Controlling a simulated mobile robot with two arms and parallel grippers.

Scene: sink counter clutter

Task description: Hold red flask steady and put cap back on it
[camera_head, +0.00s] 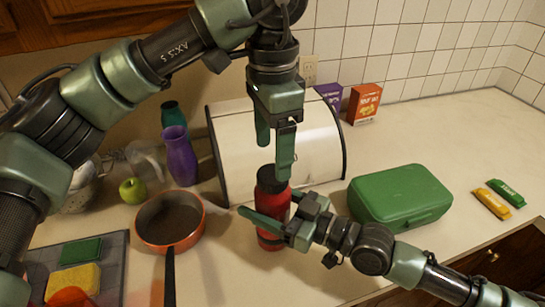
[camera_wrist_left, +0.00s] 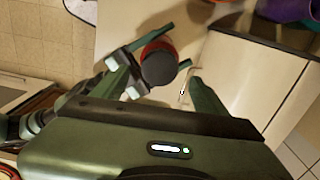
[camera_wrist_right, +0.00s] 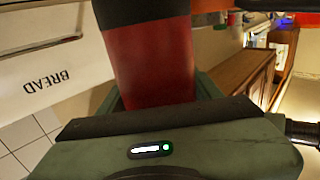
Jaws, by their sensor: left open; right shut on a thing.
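The red flask (camera_head: 273,208) stands upright on the counter in front of the bread box. Its black cap (camera_head: 271,178) sits on top; whether it is screwed tight I cannot tell. The left wrist view shows the dark round cap (camera_wrist_left: 159,66) from above. My right gripper (camera_head: 268,228) is shut on the flask's body, one finger on each side. The right wrist view shows the red body (camera_wrist_right: 150,60) close up between the fingers, its base hidden. My left gripper (camera_head: 274,155) is open and empty, pointing down just above the cap, its fingers apart from it.
A white bread box (camera_head: 232,150) stands close behind the flask. A green lunch box (camera_head: 400,195) is at the right, an orange pan (camera_head: 168,222) at the left. A purple vase (camera_head: 179,155) and a green apple (camera_head: 132,190) stand further left. Yellow (camera_head: 491,203) and green (camera_head: 506,192) bars lie far right.

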